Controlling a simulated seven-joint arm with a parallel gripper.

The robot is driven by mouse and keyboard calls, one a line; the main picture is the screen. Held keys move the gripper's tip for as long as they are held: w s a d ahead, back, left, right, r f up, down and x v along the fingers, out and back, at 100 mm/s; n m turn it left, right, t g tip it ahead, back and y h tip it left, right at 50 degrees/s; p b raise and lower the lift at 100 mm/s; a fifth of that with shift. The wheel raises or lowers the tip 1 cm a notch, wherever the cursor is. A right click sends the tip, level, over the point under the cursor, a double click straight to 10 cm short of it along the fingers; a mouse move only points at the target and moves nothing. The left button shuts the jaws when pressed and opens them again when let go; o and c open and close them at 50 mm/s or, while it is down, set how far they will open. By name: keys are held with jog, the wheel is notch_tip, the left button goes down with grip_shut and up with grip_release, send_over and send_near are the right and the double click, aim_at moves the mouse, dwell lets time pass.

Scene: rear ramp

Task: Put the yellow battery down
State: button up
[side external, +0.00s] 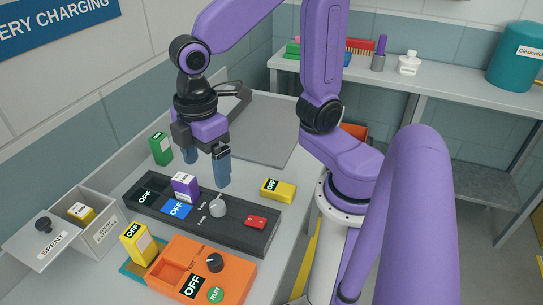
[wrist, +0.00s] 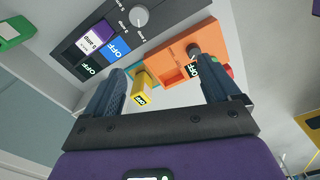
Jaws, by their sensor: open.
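One yellow battery (side external: 138,243) stands upright on the teal pad beside the orange tester; it also shows in the wrist view (wrist: 143,88), beyond the fingers. A second yellow battery (side external: 278,188) lies on the bench to the right of the dark charger. A third yellow battery (side external: 81,212) is inside the spent box (side external: 103,235). My gripper (side external: 207,170) is open and empty, above the far side of the charger; its spread fingers also show in the wrist view (wrist: 160,88). It is apart from all three yellow batteries.
The dark charger (side external: 257,240) holds a purple battery (side external: 184,185), with a grey knob and a red piece on it. A green battery (side external: 161,148) stands behind it. The orange tester (side external: 235,275) is at the front.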

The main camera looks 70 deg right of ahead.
jog(key=s+d+f+m, duration=0.1)
jog(key=s+d+f, duration=0.1)
jog(key=s+d, duration=0.6)
jog(key=shift+s+d+f, duration=0.15)
jog(key=shift+s+f, duration=0.05)
jog(key=shift+s, duration=0.95)
